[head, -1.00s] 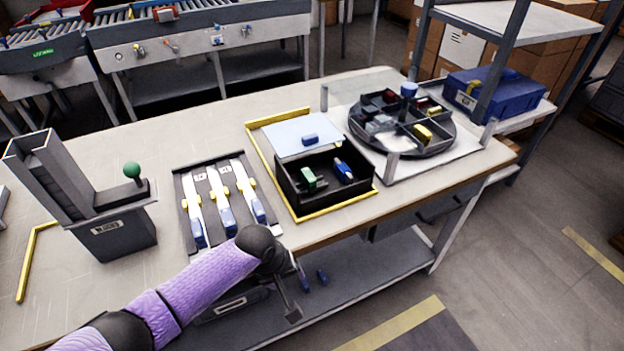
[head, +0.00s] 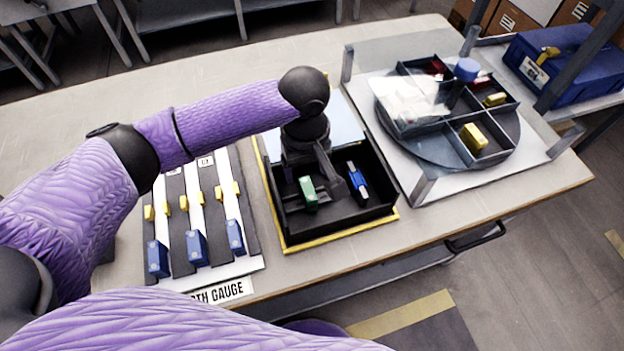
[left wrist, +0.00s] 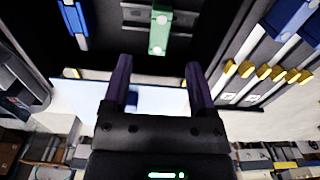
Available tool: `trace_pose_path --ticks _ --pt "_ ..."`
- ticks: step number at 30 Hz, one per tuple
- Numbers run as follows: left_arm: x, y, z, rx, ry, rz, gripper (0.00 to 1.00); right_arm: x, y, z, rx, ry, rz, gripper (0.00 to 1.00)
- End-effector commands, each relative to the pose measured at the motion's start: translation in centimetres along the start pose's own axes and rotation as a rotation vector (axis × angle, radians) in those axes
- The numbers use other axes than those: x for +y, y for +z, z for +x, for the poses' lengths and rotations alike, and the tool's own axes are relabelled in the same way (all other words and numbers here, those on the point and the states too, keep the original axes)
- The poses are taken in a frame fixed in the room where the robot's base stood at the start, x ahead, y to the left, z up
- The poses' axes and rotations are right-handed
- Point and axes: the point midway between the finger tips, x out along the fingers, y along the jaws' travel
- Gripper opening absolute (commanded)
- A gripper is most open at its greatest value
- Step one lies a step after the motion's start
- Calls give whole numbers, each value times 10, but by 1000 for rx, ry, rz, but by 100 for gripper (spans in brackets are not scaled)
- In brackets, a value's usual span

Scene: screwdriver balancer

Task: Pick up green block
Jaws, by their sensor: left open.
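The green block (head: 308,191) lies in the black open box (head: 335,220), left of a blue block (head: 357,179). My left gripper (head: 315,172) is over the box, just behind the green block, with its jaws open and empty. In the left wrist view, the green block (left wrist: 160,30) shows beyond the open fingertips (left wrist: 158,62), roughly lined up with the gap between them and apart from them. The blue block (left wrist: 75,22) is off to the left there. My right gripper is not in view.
Box walls surround the blocks closely. A gauge board (head: 200,225) with blue and yellow sliders stands to the left. A round divided tray (head: 447,150) with yellow blocks stands to the right behind clear panels (head: 385,75). The table's front edge is near the box.

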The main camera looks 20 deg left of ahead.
Motion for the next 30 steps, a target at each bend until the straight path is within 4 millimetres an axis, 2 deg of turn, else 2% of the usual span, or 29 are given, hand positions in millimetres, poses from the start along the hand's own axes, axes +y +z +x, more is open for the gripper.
trace_pose_path --ticks 1,11,15,18,28,30 --pt "0 0 16 -3 -3 0 74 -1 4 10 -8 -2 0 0" --pt "1 -2 76 -2 -3 1 74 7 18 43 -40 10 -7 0" --pt "1 -3 78 1 1 0 74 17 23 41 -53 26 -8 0" --pt "1 -3 76 1 1 1 71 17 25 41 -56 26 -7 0" --pt "1 -2 76 1 1 1 2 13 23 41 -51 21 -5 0" --pt "1 -2 76 1 1 1 0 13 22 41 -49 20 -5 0"
